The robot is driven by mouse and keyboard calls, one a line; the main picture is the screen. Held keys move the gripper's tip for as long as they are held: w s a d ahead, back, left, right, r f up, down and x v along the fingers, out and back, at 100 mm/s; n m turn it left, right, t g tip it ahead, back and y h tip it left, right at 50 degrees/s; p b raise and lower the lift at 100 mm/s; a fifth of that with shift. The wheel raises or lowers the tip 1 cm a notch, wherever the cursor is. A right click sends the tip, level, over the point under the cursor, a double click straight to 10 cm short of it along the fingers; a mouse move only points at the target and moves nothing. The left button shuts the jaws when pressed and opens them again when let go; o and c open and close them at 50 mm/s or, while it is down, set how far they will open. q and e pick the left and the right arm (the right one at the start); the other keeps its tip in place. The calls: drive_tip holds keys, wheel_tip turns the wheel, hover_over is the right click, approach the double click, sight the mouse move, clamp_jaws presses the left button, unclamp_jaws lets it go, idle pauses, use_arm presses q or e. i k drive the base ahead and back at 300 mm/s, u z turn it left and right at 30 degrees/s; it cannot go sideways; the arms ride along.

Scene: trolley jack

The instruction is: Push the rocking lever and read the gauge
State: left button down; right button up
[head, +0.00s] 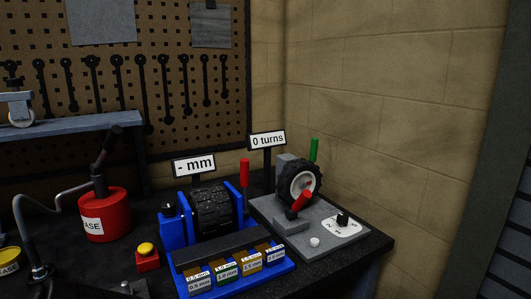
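A blue device (180,230) with a dark ribbed drum (212,210) stands on the dark bench. A sign above it (193,166) reads "- mm". A red upright handle (244,172) rises at its right side. To the right, a grey plate (283,228) carries a black tyre-like wheel (300,185), a red angled handle (301,198) and a green upright handle (314,149). A sign (267,140) above it reads "0 turns". I cannot tell which handle is the rocking lever. Neither of my grippers is in view, and nothing touches the handles.
Labelled mm blocks (227,272) sit in the blue device's front tray. A yellow button on a red box (147,256), a red grease can (104,216) with hose and a yellow tin (9,260) stand left. The grey plate has a knob (342,219). Walls close off the back and right.

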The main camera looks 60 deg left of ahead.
sight(244, 162)
drive_tip(key=u, duration=0.8)
drive_tip(key=i, duration=1.25)
drive_tip(key=u, duration=0.85)
